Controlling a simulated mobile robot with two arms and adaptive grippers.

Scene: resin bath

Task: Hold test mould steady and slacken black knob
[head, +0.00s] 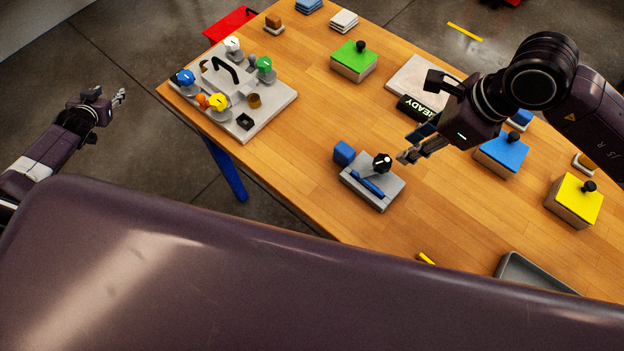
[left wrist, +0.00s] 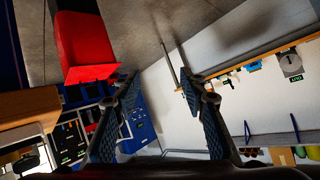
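The test mould looks like a grey block (head: 362,195) on the wooden table, with a blue bar on its top and a blue block (head: 344,153) at its back left corner. A round black knob (head: 382,163) with a white mark stands on its back edge. My right gripper (head: 402,148) is just right of the knob, fingers pointing at it, apart from each other and seemingly not touching it. My left gripper (head: 121,97) is off the table at the far left, well away from the mould. In the left wrist view its fingers (left wrist: 158,78) are spread with nothing between them.
A grey plate (head: 270,112) with coloured knobs and a black handle stands at the table's back left. Green-, blue- and yellow-topped boxes (head: 354,62) (head: 502,150) (head: 575,198) and a black READY sign (head: 420,109) stand around. A grey tray (head: 535,272) is at the front right.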

